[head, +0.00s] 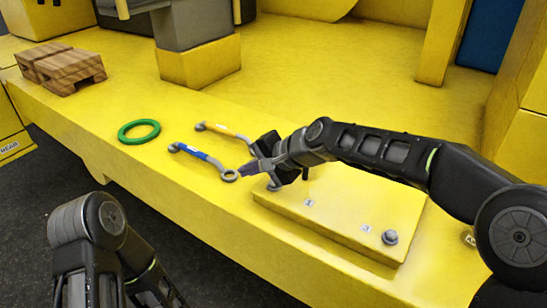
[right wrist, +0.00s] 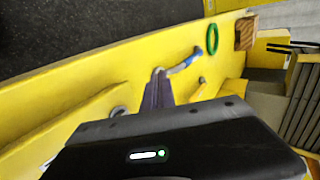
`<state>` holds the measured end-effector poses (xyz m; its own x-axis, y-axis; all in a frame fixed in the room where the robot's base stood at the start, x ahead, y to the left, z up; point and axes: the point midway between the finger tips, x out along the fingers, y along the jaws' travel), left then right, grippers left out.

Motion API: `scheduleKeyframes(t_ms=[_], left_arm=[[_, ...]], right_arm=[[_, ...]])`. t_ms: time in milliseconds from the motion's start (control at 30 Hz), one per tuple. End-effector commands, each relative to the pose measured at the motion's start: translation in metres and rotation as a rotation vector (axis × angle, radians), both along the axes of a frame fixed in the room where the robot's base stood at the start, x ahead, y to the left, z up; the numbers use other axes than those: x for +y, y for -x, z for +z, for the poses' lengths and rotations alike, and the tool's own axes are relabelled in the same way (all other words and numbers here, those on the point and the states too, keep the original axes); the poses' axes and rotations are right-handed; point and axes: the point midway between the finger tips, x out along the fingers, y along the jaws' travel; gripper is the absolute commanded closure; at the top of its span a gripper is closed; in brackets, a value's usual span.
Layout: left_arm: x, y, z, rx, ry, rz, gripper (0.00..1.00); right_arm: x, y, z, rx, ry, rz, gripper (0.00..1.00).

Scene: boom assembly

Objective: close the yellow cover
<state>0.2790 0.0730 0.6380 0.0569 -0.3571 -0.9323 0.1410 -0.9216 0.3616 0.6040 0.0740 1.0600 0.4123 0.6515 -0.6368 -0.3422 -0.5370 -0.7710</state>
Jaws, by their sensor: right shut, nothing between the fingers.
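The yellow cover (head: 340,215) is a flat rectangular plate lying on the yellow deck in the head view, with a bolt (head: 390,237) at its near right corner. It looks flat on the surface. Its far left part is hidden behind my right arm. My right gripper (head: 250,170) is shut and empty, over the cover's left end and close to the ring end of a blue wrench (head: 202,157). In the right wrist view the fingers (right wrist: 158,90) point toward the blue wrench (right wrist: 185,64). I cannot tell whether they touch it. My left gripper is not in view.
A green ring (head: 139,132) and wooden blocks (head: 60,68) lie further left on the deck. A grey and yellow post (head: 200,62) stands at the back. The deck's front edge drops to dark floor (head: 60,165).

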Motion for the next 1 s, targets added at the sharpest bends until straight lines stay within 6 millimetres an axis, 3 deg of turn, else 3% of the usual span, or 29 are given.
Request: scheduleKeyframes(t_ms=[200,400,600,1000], left_arm=[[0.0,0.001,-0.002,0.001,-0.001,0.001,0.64],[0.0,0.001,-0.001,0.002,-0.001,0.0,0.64],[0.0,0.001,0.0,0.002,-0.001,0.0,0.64],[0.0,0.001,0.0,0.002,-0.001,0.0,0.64]], right_arm=[[0.016,-0.009,0.048,-0.007,-0.001,0.003,1.0],[0.025,-0.014,0.079,-0.005,-0.002,0.003,1.0],[0.027,-0.016,0.089,-0.002,-0.001,0.001,1.0],[0.027,-0.016,0.089,-0.002,-0.001,0.001,1.0]])
